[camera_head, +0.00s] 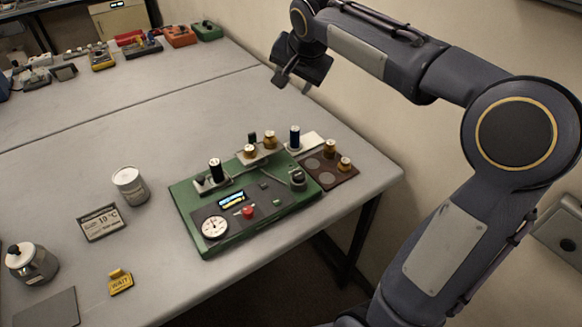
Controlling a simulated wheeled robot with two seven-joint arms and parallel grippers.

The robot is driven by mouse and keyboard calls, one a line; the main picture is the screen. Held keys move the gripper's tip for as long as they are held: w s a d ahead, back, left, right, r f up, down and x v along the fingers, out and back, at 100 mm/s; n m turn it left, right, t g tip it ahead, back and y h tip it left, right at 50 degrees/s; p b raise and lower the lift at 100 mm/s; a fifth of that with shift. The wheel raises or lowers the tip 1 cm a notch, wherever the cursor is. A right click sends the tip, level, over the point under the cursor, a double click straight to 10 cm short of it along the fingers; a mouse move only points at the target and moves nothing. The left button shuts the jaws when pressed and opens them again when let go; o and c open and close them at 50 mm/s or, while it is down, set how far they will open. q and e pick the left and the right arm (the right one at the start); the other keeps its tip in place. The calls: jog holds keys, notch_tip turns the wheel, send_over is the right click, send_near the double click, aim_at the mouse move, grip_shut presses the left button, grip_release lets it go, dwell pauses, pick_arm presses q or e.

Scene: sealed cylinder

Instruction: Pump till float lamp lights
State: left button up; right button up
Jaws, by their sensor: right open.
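A green apparatus box (213,242) stands on the table near its right front edge. Its dark panel bears a round white dial (215,227), a red knob (248,211) and a small lit blue-and-yellow display (233,201). A black-topped upright part (215,169) stands at its back left, and a dark knob (298,180) at its right. I cannot tell which part is the pump or the float lamp, or whether a lamp is lit. My right gripper (293,84) is open and empty, above the table behind the box and touching nothing there. My left gripper is out of view.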

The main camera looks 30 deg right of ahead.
grip_shut()
dwell(1.4)
